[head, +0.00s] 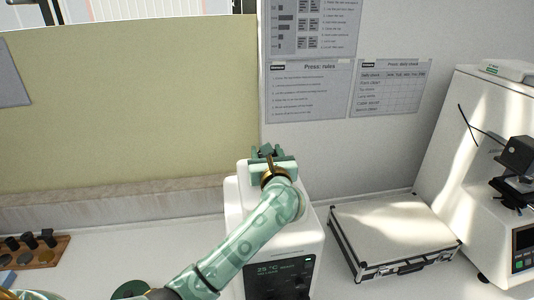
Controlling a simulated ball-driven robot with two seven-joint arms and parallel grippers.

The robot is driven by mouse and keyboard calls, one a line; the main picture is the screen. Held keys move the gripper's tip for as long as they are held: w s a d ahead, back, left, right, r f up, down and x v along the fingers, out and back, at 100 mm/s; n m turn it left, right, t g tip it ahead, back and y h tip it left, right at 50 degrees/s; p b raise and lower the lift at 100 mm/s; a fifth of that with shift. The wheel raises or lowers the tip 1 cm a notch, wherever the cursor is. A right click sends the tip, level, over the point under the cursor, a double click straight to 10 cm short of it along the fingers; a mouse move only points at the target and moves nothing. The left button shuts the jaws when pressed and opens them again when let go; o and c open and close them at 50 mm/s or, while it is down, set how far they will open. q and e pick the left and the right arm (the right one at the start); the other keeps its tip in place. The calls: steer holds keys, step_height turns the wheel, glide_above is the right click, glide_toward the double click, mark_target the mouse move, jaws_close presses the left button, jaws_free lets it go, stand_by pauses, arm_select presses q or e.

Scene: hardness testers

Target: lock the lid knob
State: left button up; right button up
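A white press (299,241) with a dark display panel (278,277) reading 25 °C stands on the bench at the centre. The pale green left arm reaches up over it from the lower left. My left gripper (266,152) is at the top rear of the press, seen from behind. Its dark green fingertips show only in small part, and I cannot tell whether they are apart or closed. The lid knob cannot be made out; the gripper and wrist cover that part of the press top. My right gripper is not in view.
A silver case (390,232) lies shut on the bench right of the press. A white tester (460,160) with a black head stands at the far right. A wooden rack (49,256) with dark pieces is at the left.

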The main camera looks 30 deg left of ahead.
arm_select(q)
steer(key=o, duration=1)
steer(key=b+v, duration=0.1)
steer(key=v, duration=1.5)
steer(key=shift+s+d, duration=0.1)
